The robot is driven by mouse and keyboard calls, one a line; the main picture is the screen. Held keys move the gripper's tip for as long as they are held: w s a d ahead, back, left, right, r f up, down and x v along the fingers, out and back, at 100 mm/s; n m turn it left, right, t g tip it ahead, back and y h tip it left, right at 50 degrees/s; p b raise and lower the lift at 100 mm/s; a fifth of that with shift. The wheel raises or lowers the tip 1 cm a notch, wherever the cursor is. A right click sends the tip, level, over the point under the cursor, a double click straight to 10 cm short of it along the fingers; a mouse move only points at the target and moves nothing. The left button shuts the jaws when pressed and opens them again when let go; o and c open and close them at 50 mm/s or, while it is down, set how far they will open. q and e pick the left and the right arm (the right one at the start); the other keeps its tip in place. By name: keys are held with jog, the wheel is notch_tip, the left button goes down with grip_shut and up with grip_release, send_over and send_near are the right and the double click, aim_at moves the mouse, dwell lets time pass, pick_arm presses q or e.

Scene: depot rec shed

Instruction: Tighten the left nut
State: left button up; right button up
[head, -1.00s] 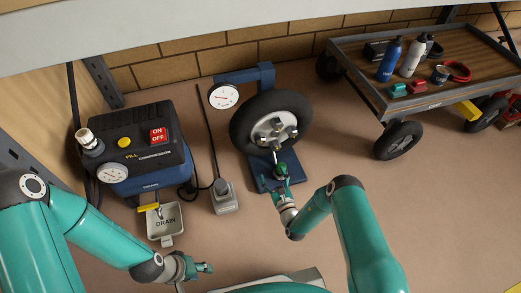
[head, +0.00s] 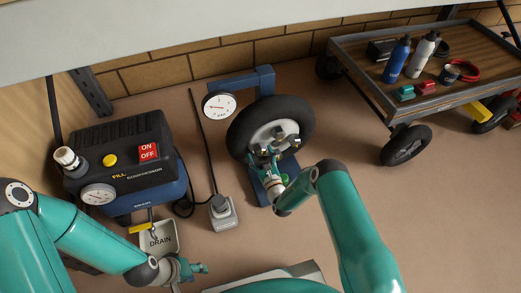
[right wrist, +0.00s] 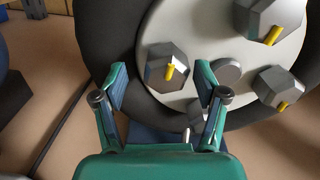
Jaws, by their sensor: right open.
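A black-tyred wheel (head: 303,117) with a pale hub stands on a blue stand (head: 265,80). The right wrist view shows grey hex nuts with yellow marks on the hub. The left nut (right wrist: 160,66) is just ahead of my right gripper (right wrist: 162,82), roughly between its spread fingertips, and no clear contact shows. An upper nut (right wrist: 268,18) and a right nut (right wrist: 281,88) lie outside the fingers. In the head view my right gripper (head: 262,153) is in front of the hub and hides part of it. My left gripper (head: 203,268) is low at the left, away from the wheel; its jaws are too small to read.
A gauge (head: 219,106) is beside the wheel. A compressor (head: 125,165) and a drain tray (head: 160,238) stand at the left. A grey box with a cable (head: 223,213) is on the floor. A cart (head: 420,104) with bottles stands at the right.

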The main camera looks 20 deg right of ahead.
jog(key=shift+w, duration=0.35)
jog(key=shift+d, duration=0.1)
jog(key=shift+d, duration=0.1)
jog(key=shift+c, duration=0.3)
jog(key=c, duration=1.1)
